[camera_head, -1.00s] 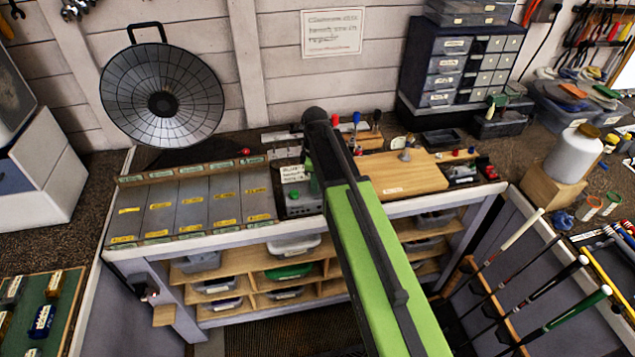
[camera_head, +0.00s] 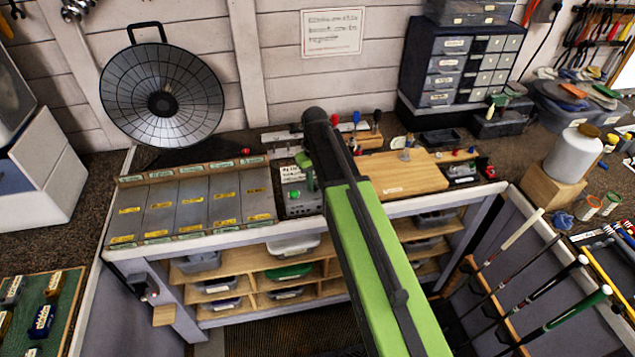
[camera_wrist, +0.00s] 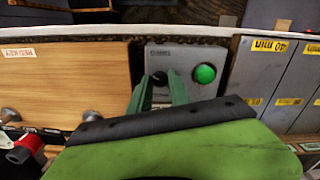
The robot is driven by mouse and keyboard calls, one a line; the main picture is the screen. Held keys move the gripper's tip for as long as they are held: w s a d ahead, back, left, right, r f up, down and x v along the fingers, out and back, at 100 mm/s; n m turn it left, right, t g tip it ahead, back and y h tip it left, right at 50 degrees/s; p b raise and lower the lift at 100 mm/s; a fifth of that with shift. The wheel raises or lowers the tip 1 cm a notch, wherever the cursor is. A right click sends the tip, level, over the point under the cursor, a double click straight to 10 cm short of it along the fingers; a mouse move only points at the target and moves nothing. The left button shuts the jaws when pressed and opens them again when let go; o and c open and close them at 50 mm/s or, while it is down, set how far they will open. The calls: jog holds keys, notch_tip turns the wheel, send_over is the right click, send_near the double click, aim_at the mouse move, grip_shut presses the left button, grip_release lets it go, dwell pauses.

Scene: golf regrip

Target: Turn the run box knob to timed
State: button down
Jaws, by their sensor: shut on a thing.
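The run box is a grey panel (camera_wrist: 225,55) with a round green button (camera_wrist: 205,73). In the head view, the run box (camera_head: 300,205) stands between the slotted tray and the wooden board, with its green button (camera_head: 294,195) in sight. My gripper (camera_wrist: 160,82) is over the panel, beside the button, with its green fingers shut on the small dark knob (camera_wrist: 160,78). The fingers hide most of the knob, and I cannot tell which setting it points to. In the head view my arm covers part of the box and the knob is hidden.
A wooden board (camera_head: 405,176) lies right of the run box. A grey slotted tray with yellow labels (camera_head: 195,205) lies to its left. A white label card (camera_head: 293,172) stands behind the box.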

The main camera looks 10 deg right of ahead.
aim_at(316, 187)
jog(key=m, duration=1.1)
jog(key=shift+w, duration=0.1)
jog(key=shift+m, duration=0.5)
jog(key=c, duration=1.2)
grip_release()
jog(key=shift+c, duration=0.2)
notch_tip(316, 187, up, 18)
jog(key=p, duration=1.7)
jog(key=shift+f, duration=0.25)
